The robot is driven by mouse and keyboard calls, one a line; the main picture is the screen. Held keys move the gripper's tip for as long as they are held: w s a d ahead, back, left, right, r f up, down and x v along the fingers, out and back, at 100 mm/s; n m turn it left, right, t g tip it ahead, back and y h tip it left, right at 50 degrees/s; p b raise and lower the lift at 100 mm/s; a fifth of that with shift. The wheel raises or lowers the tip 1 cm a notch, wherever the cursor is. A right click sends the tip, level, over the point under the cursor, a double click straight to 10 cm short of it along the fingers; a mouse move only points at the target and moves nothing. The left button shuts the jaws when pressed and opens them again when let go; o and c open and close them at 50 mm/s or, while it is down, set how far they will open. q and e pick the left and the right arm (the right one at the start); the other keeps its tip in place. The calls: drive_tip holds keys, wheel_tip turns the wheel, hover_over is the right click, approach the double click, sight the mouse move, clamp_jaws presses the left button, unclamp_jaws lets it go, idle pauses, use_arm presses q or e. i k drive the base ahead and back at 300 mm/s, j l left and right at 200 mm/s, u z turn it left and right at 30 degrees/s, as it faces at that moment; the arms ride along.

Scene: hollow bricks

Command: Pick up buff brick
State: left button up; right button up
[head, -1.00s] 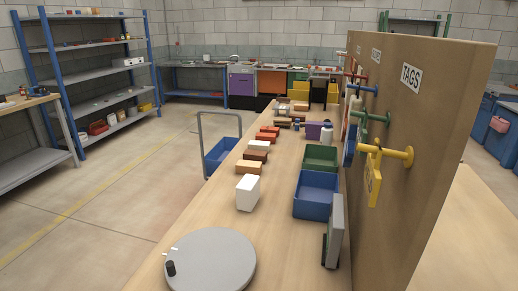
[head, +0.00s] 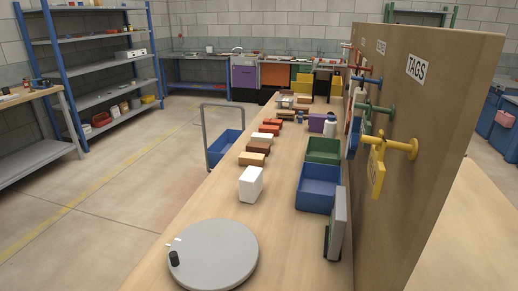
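Several bricks lie in a row down the left side of the long wooden bench. The nearest is a light orange-tan brick (head: 251,159); behind it are a brown brick (head: 258,148), a whitish brick (head: 262,138) and red-orange bricks (head: 269,129). Paler tan bricks (head: 286,103) lie near the far end, small in the view. I cannot tell for certain which of the tan ones is the buff brick. Neither of my grippers shows in the head view.
A white upright block (head: 251,184) and a grey round turntable (head: 213,254) stand nearer on the bench. Blue (head: 318,188) and green (head: 323,150) bins stand at its right, beside a tall board (head: 430,130) with pegs. A blue cart (head: 224,146) stands left of the bench.

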sight(246, 160)
drive_tip(key=u, duration=0.85)
drive_tip(key=i+j+u, duration=0.2)
drive_tip(key=j, duration=0.25)
drive_tip(key=i+j+u, duration=0.2)
drive_tip(key=j, duration=0.25)
drive_tip(key=i+j+u, duration=0.2)
drive_tip(key=j, duration=0.2)
drive_tip(key=i+j+u, duration=0.2)
drive_tip(key=j, duration=0.2)
drive_tip(key=i+j, duration=0.2)
drive_tip(key=i, duration=0.2)
drive_tip(key=i+j+u, duration=0.15)
drive_tip(key=i, duration=0.25)
drive_tip(key=i+z, duration=0.7)
drive_tip(key=z, duration=0.15)
drive_tip(key=i+j+z, duration=0.1)
drive_tip(key=i+z, duration=0.3)
drive_tip(key=i+l+z, duration=0.2)
drive_tip(key=i+z, duration=0.2)
drive_tip(key=i+l+z, duration=0.1)
drive_tip(key=i+z, duration=0.75)
drive_tip(key=i+j+z, duration=0.2)
drive_tip(key=z, duration=0.2)
drive_tip(key=i, duration=0.05)
